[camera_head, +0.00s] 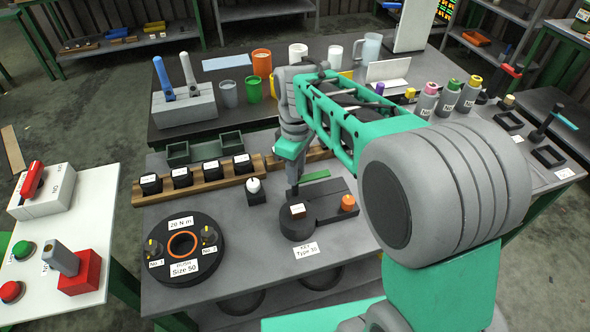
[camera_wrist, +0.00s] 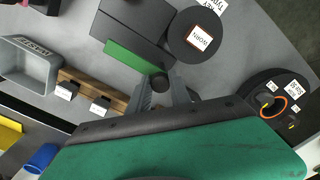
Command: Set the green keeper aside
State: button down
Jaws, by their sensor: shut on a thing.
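The green keeper (camera_head: 315,175) is a flat green strip along the back edge of a dark block. It also shows in the wrist view (camera_wrist: 133,62) beside that block. My gripper (camera_head: 292,190) is low at the strip's left end. In the wrist view, its fingers (camera_wrist: 163,88) are closed around a dark round piece by the strip's end, which looks like the keeper's knob. Whether the keeper is lifted off cannot be told. The dark fixture (camera_head: 325,208) has a round disc with a small label and an orange knob (camera_head: 348,202).
A black block with a white knob (camera_head: 255,190) stands left of my gripper. A black ring assembly (camera_head: 182,248) lies front left. A wooden rail (camera_head: 205,182) with labelled black blocks runs behind. A dark green tray (camera_head: 205,150) is further back. Bare table shows around the label card.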

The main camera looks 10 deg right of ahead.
jog(key=shift+r, duration=0.1)
jog(key=c, duration=1.2)
grip_release()
notch_tip(320, 180, up, 8)
jog(key=shift+f, duration=0.15)
jog(key=s+d+f+m+t, duration=0.1)
jog(key=s+f+m, duration=0.1)
jog(key=s+m, duration=0.1)
jog(key=s+d+f+m+t, duration=0.1)
jog(key=s+d+f+m, duration=0.1)
jog(key=s+m, duration=0.2)
jog(key=s+d+f+m+t, duration=0.1)
jog(key=s+d+f+m, duration=0.1)
jog(key=s, duration=0.4)
jog(key=shift+s+d+f+m, duration=0.15)
jog(key=shift+f+m, duration=0.1)
jog(key=shift+m, duration=0.45)
